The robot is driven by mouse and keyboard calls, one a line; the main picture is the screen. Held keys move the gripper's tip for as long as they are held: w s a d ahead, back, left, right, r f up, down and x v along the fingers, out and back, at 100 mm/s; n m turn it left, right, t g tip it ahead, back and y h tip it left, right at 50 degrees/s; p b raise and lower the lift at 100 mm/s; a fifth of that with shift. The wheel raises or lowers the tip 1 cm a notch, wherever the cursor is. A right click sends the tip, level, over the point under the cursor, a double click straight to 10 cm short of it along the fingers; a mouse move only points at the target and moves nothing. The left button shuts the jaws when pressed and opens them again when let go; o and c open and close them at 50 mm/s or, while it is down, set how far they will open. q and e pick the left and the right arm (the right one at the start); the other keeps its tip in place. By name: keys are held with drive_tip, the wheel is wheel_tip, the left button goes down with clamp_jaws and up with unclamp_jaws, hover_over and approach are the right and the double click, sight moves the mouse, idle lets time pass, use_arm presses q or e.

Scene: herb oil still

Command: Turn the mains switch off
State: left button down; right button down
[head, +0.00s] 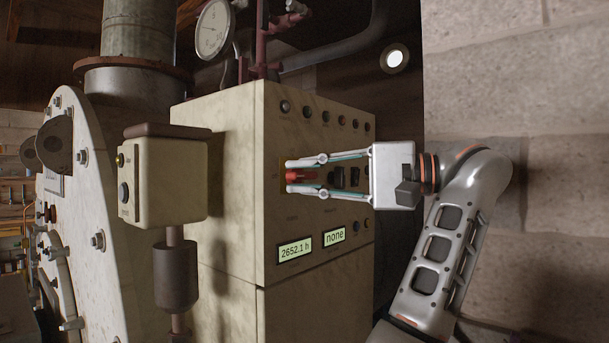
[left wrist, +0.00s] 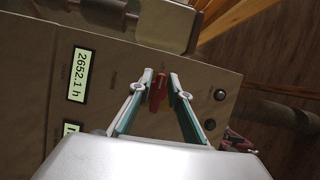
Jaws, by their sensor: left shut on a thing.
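The mains switch has a red handle (head: 302,175) on the front of a cream control cabinet (head: 225,240). My left gripper (head: 291,176) reaches in from the right of the head view, with one finger on each side of the red handle. It is shut on this handle. In the left wrist view the red handle (left wrist: 157,94) shows between the two fingertips (left wrist: 160,77). The fingers partly hide the switch and its plate. My right gripper is not in view.
Two lit displays, reading "2652.1 h" (head: 295,250) and "none" (head: 335,236), sit below the switch. Several dark knobs (head: 307,112) line the panel above. A small cream box (head: 168,180) on a post stands to the left. A stone wall (head: 520,80) is at the right.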

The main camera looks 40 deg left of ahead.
use_arm(q)
drive_tip(key=shift+r, duration=0.15)
drive_tip(key=c, duration=2.1)
unclamp_jaws()
drive_tip(key=shift+c, duration=0.2)
drive_tip(key=shift+w+a, duration=0.1)
drive_tip(key=shift+w, duration=0.2)
drive_tip(key=shift+s, duration=0.1)
drive_tip(key=shift+f, duration=0.2)
